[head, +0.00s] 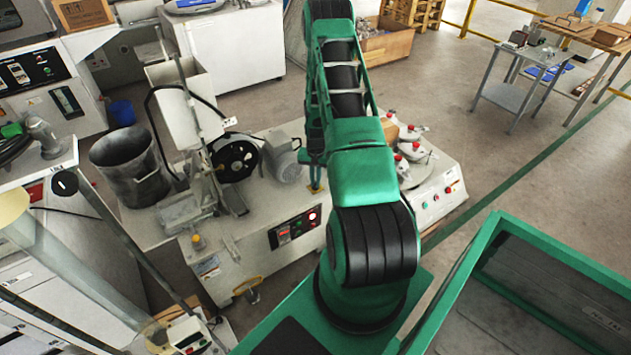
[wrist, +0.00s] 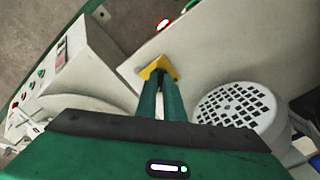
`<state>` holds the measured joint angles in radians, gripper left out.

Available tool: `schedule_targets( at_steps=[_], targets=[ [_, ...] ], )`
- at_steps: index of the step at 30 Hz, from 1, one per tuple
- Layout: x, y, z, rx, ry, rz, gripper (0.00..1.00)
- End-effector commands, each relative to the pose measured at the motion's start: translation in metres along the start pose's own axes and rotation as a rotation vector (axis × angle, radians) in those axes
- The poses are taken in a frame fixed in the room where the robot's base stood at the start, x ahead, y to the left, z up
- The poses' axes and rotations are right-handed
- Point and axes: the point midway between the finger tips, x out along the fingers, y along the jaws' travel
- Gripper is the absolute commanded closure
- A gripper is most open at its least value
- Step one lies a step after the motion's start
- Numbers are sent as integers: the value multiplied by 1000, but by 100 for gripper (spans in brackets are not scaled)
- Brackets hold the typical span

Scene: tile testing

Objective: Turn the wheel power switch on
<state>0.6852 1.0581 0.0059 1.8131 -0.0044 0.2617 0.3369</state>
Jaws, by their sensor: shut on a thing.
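My gripper (wrist: 161,84) points down at the machine top, and its two green fingers are close together. The fingertips meet at a yellow plate (wrist: 147,71), which looks like the base of the wheel power switch. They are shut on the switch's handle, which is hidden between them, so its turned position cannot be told. In the head view a bit of yellow (head: 316,188) shows just below my arm, on the pale machine (head: 215,268).
A round motor grille (wrist: 236,108) is close right of my fingers. A control panel (head: 295,228) with a lit red light faces forward on the machine. A black wheel (head: 235,160) and metal bucket (head: 130,165) stand left. A second machine (head: 437,195) with red knobs is right.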

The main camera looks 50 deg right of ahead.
Motion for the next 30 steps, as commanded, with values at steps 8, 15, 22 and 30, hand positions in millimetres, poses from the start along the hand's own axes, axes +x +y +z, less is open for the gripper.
schedule_targets(
  at_steps=[8, 15, 22, 30],
  targets=[
    [-2, 2, -4, 23, 9, 1, 100],
    [-2, 2, -5, 23, 10, 2, 100],
    [-1, 1, -3, 21, 6, 1, 73],
    [-7, 1, -2, 20, 5, 1, 73]
  ],
)
